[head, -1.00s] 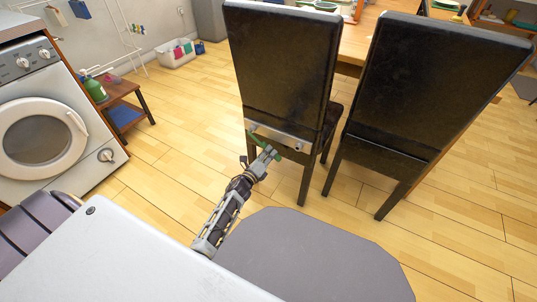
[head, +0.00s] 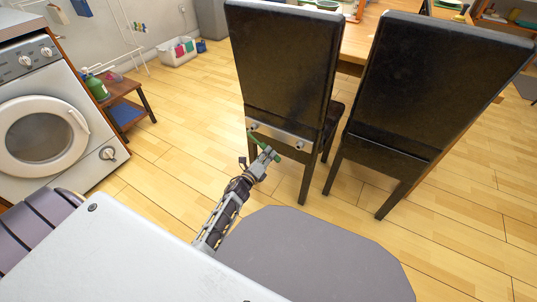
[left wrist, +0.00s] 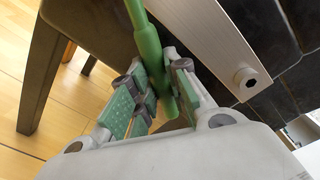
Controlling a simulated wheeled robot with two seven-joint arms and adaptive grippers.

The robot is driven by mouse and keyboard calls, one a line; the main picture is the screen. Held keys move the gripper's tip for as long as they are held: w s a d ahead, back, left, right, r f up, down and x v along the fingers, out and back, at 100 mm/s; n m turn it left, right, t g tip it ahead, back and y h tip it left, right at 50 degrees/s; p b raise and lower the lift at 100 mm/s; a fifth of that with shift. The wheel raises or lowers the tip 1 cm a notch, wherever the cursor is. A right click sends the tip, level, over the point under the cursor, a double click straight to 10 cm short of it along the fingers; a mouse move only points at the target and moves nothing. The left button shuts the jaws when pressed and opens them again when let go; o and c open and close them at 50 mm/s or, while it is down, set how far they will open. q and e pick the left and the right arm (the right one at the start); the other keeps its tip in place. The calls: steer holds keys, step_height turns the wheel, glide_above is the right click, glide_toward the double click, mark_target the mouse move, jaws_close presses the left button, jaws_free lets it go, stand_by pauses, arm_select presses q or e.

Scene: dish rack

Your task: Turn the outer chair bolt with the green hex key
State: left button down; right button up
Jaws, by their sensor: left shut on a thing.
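The green hex key (head: 264,147) is held in my left gripper (head: 268,159), at the lower back of the left black chair (head: 280,62). In the left wrist view the key (left wrist: 147,45) passes between the two green-padded fingers of the gripper (left wrist: 163,95), which are shut on it. A light metal bar (head: 282,134) crosses the chair back, with a bolt head (head: 300,146) at its right end. The bar (left wrist: 205,35) also shows in the left wrist view, with a bolt (left wrist: 246,77) clear of the key. The key's far tip is out of that view; I cannot tell whether it touches a bolt.
A second black chair (head: 425,105) stands close on the right. A grey mat or seat-like surface (head: 310,260) is in front. A washing machine (head: 45,125) and small wooden shelf (head: 125,100) stand left. Wooden floor (head: 190,110) between them is clear.

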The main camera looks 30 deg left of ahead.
arm_select(q)
steer(key=shift+s+a, duration=0.1)
steer(key=shift+s, duration=0.95)
arm_select(e)
steer(key=shift+r, duration=0.25)
arm_select(q)
steer(key=shift+s, duration=0.15)
steer(key=shift+r+p, duration=0.15)
steer(key=shift+p, duration=0.25)
arm_select(e)
steer(key=shift+r, duration=0.15)
